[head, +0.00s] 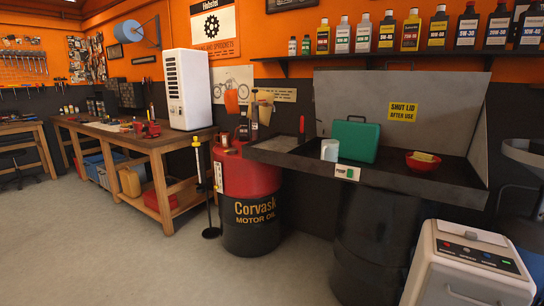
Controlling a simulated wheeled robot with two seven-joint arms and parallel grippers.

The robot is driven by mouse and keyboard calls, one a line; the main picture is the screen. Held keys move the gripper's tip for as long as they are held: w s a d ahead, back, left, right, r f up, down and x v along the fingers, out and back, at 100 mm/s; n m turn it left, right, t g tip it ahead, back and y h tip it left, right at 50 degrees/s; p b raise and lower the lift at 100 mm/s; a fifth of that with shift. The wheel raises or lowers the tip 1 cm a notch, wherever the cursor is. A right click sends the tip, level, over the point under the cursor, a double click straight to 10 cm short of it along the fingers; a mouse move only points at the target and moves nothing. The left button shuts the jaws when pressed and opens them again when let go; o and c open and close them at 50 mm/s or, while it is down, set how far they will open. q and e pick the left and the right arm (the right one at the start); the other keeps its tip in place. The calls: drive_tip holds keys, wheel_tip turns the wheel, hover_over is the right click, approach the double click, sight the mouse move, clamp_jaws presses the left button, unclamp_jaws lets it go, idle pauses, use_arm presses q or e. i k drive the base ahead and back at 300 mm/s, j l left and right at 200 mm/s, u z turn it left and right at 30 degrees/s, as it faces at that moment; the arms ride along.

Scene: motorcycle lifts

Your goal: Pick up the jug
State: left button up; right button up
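A small white vessel (330,150), which looks like a jug or mug, stands upright in the dark open sink of the parts washer (405,184), just left of a green case (356,141). Its handle cannot be made out clearly. Neither of my grippers is in view.
A red bowl (423,165) with yellowish contents is in the sink at right. The raised lid (400,105) stands behind. A Corvask oil drum (248,205) is left of the washer; a grey machine (470,270) is front right. Floor at front left is clear.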

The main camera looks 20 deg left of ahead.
sight(330, 148)
drive_tip(key=u, duration=0.1)
drive_tip(key=i+j+z, duration=0.1)
drive_tip(key=i+z, duration=0.15)
drive_tip(key=z, duration=0.2)
drive_tip(key=i+j+z, duration=0.15)
drive_tip(key=z, duration=0.3)
drive_tip(key=i, duration=0.1)
